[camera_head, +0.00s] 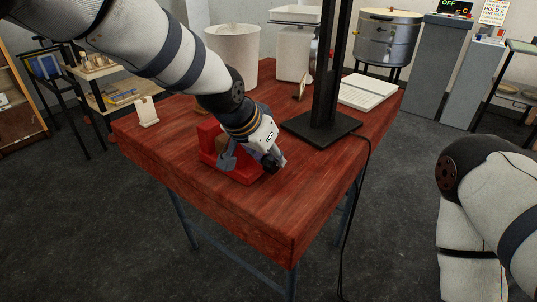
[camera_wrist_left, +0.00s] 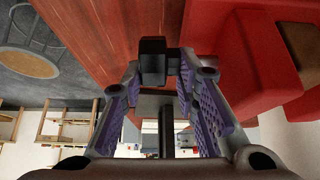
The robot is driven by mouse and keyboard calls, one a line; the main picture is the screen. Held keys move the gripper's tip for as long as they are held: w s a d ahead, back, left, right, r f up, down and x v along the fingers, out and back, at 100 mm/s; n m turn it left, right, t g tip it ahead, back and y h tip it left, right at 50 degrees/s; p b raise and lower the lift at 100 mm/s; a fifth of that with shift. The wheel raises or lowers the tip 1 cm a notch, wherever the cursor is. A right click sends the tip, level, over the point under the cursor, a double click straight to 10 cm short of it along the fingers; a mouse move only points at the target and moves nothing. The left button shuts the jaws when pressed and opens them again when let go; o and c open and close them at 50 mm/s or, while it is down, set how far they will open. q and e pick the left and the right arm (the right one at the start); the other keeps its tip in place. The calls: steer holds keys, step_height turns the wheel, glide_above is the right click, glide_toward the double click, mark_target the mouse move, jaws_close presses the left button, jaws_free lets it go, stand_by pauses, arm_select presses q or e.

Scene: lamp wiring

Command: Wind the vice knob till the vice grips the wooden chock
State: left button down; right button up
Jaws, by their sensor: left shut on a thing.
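The red vice (camera_head: 240,175) stands on the red-brown wooden table, partly covered by my left gripper (camera_head: 272,160). It also fills the right side of the left wrist view (camera_wrist_left: 235,60). The black vice knob (camera_wrist_left: 153,62) sits between the tips of my left gripper's purple-padded fingers, which are shut on it. The wooden chock (camera_wrist_left: 305,42) shows as a brown block by the red jaw at the right edge of the wrist view. Whether the jaw touches it cannot be told. My right arm is at the right of the head view, its gripper out of frame.
A black post on a flat base (camera_head: 322,128) stands just right of the vice, with a cable hanging over the table edge. The table's front corner is clear.

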arm_select(q)
steer(key=shift+s+d+f, duration=0.3)
steer(key=shift+s+f, duration=0.05)
steer(key=c, duration=1.4)
jaws_free()
steer(key=shift+c, duration=0.2)
steer(key=shift+d, duration=0.1)
steer(key=shift+r, duration=0.1)
steer(key=shift+w+r, duration=0.15)
steer(key=shift+r, duration=0.15)
steer(key=v, duration=1.1)
steer(key=shift+a+r, duration=0.3)
